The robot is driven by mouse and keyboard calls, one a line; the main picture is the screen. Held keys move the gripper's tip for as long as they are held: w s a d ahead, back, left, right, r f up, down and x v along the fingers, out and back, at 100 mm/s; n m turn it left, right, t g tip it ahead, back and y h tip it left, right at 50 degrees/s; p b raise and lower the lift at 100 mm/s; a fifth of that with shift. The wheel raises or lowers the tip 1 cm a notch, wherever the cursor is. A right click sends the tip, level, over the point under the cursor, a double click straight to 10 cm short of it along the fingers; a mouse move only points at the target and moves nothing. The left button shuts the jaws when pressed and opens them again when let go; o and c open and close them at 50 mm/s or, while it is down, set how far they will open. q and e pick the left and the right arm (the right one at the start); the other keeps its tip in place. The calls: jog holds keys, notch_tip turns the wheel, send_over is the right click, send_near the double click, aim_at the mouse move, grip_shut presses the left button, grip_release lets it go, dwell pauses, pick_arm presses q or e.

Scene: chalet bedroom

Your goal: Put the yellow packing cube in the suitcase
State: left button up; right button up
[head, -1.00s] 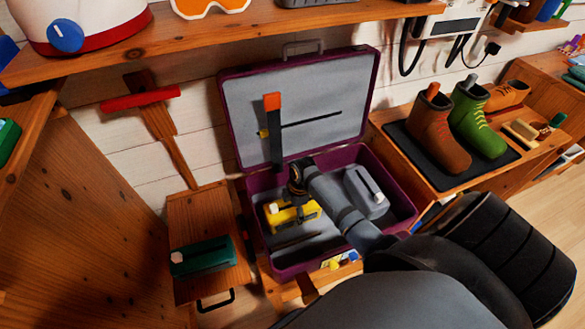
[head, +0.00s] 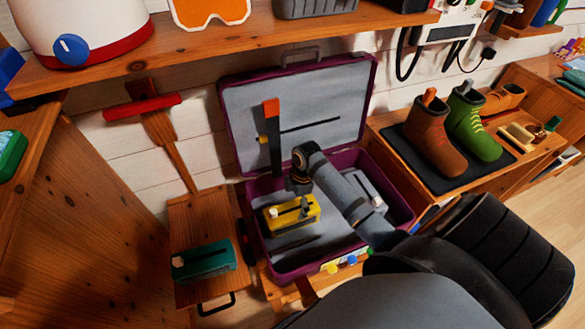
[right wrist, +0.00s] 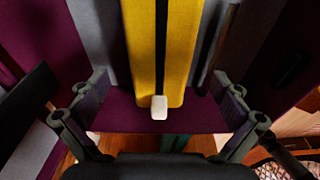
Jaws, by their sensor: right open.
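The yellow packing cube (head: 283,220) lies inside the open purple suitcase (head: 292,273), in the left part of its grey-lined base. In the right wrist view the yellow cube (right wrist: 165,45), with a dark strip and a white tab, lies below and between my fingers. My right gripper (head: 304,207) is open, just above the cube; in the right wrist view its fingers (right wrist: 160,88) stand apart on either side with visible gaps. It partly hides the cube in the head view. My left gripper is not in view.
A grey packing cube (head: 374,193) lies in the suitcase's right part, partly behind my arm. The raised lid (head: 335,95) stands behind. A teal packing cube (head: 210,259) lies on a wooden surface at left. Boots (head: 470,125) stand on a dark mat at right. A shelf (head: 215,43) runs above.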

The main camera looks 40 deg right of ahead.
jog(key=r, duration=0.4)
jog(key=shift+d+r, duration=0.1)
jog(key=shift+d, duration=0.2)
